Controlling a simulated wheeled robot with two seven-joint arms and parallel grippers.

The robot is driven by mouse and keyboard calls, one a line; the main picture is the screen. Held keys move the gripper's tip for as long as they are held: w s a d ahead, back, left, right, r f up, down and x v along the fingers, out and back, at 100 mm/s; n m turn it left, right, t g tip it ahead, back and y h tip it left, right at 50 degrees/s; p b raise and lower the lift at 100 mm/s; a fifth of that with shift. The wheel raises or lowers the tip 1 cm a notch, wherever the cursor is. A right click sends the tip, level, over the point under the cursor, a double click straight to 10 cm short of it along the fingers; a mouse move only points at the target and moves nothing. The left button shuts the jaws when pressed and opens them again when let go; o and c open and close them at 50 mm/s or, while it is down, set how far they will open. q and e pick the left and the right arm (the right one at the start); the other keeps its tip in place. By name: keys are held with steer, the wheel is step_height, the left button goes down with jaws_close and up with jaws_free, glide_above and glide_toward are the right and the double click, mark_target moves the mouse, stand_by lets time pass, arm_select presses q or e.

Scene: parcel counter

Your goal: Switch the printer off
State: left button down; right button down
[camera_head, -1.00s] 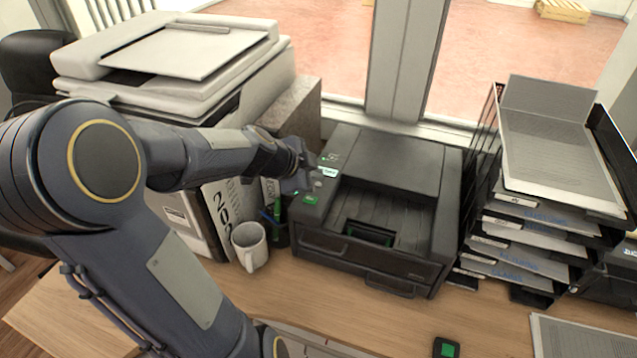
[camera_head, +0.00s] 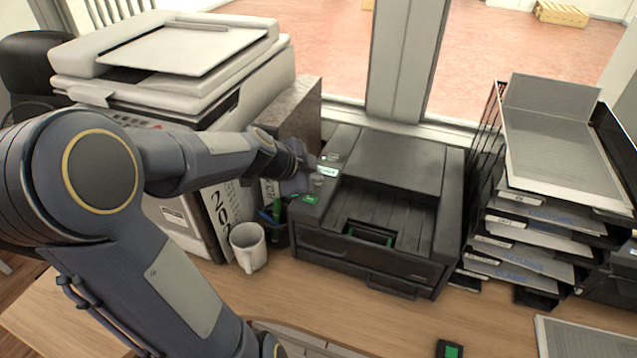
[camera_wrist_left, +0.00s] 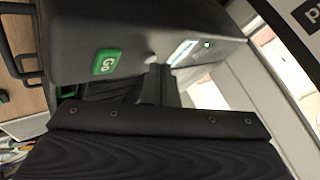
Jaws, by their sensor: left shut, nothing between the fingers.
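The black printer (camera_head: 392,165) stands on the wooden counter with its control strip on its left side. The strip has a green Go button (camera_head: 310,199) and a small lit display (camera_head: 327,170). The Go button (camera_wrist_left: 106,62) and the display (camera_wrist_left: 183,52), with a small green light beside it, also show in the left wrist view. My left gripper (camera_head: 309,180) is shut and empty at the control strip, between the Go button and the display. I cannot tell whether its tip touches the panel. It hides part of the strip. My right gripper is out of view.
A white mug (camera_head: 248,247) and a dark pen holder (camera_head: 276,232) stand close left of the printer, below my left arm. A large copier (camera_head: 170,65) is behind them. Stacked paper trays (camera_head: 535,220) stand to the right.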

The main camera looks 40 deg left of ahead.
arm_select(q)
steer(key=shift+f+b, duration=0.15)
steer(key=shift+b, duration=0.15)
stand_by(0.4)
steer(key=shift+r, duration=0.65)
step_height(320, 180, up, 6)
steer(key=p, duration=0.4)
stand_by(0.4)
